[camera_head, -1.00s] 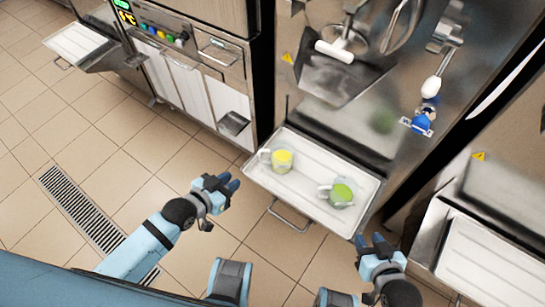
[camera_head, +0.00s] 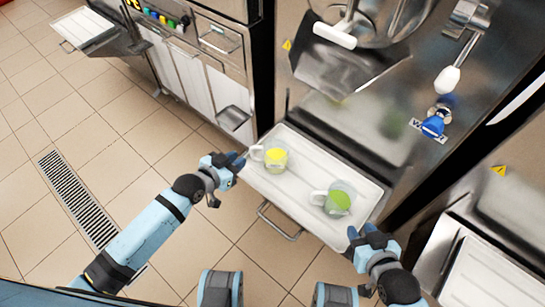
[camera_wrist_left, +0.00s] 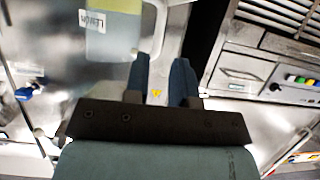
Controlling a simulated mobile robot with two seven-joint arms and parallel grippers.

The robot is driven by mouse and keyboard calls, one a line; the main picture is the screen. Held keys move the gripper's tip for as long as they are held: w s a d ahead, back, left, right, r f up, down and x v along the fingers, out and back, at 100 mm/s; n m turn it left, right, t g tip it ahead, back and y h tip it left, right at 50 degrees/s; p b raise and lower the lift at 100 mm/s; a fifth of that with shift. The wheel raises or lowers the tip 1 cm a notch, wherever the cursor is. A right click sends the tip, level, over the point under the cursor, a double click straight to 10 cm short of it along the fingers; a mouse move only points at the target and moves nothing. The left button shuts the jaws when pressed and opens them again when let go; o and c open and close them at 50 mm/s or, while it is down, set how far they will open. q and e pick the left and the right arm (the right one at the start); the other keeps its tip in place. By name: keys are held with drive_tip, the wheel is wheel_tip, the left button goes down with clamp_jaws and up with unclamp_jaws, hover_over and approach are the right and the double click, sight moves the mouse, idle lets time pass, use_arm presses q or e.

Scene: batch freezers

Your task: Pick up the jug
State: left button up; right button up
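Two clear jugs stand upright on the white tray (camera_head: 305,183). One jug has yellow contents (camera_head: 276,157) and its handle points left. The other jug has green contents (camera_head: 339,200), and its handle also points left. My left gripper (camera_head: 236,161) is just left of the yellow jug's handle. In the left wrist view the yellow jug (camera_wrist_left: 112,38) carries a label reading "LEMON". Its handle lies just ahead of the open fingers of my left gripper (camera_wrist_left: 160,72), which hold nothing. My right gripper (camera_head: 366,233) looks open and empty by the tray's right front corner.
The tray has a metal handle (camera_head: 279,222) at its front. A steel freezer with a blue tap (camera_head: 434,124) rises behind it. Another machine (camera_head: 225,85) stands at left and a second white tray (camera_head: 490,275) at right. Open tiled floor lies at left.

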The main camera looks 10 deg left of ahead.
sight(253, 157)
use_arm(q)
drive_tip(key=b+x, duration=0.1)
drive_tip(key=x, duration=0.6)
drive_tip(key=shift+s+d, duration=0.1)
drive_tip(key=shift+d, duration=0.05)
clamp_jaws()
